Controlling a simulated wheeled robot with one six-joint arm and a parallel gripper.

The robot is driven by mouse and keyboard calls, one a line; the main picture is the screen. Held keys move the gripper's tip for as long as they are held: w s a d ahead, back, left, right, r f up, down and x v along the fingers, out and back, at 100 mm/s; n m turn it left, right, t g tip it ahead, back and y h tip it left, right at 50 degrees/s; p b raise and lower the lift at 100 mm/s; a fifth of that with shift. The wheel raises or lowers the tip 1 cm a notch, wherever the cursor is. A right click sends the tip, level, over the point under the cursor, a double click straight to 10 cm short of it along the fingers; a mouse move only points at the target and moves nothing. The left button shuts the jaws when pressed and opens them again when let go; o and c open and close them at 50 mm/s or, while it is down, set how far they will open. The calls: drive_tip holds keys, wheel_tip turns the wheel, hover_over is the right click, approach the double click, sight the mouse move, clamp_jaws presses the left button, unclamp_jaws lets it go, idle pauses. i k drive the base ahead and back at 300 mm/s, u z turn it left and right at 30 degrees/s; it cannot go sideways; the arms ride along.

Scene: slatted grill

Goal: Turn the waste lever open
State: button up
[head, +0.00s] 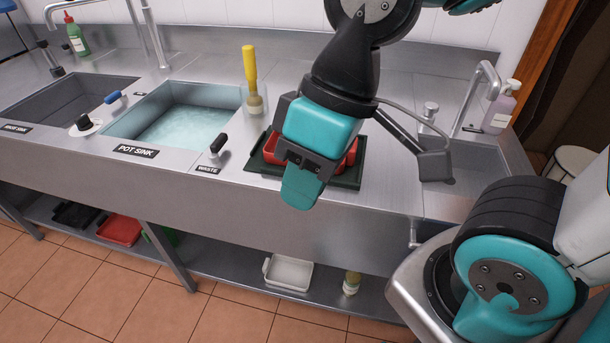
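The waste lever (219,144) has a short black handle on a metal stem. It stands on the steel counter just behind the WASTE label (207,170), to the right of the pot sink. The handle is tilted, its top leaning to the upper right. The pot sink (176,122) holds pale blue-green water. My gripper (301,186) hangs above the front of the counter, to the right of the lever and apart from it. Its teal and black body hides the fingertips' spacing, so I cannot tell whether it is open or shut.
A dark green tray (346,181) with red containers lies under my gripper. A yellow-handled brush (251,80) stands behind the lever. A blue-handled lever (114,97) and a black-knobbed fitting (84,124) sit left of the pot sink. A tall faucet (158,40) rises behind.

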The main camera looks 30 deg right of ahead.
sight(219, 142)
drive_tip(key=z, duration=0.1)
drive_tip(key=k, duration=0.45)
drive_tip(key=u, duration=1)
drive_tip(key=i, duration=1.1)
drive_tip(key=z, duration=0.65)
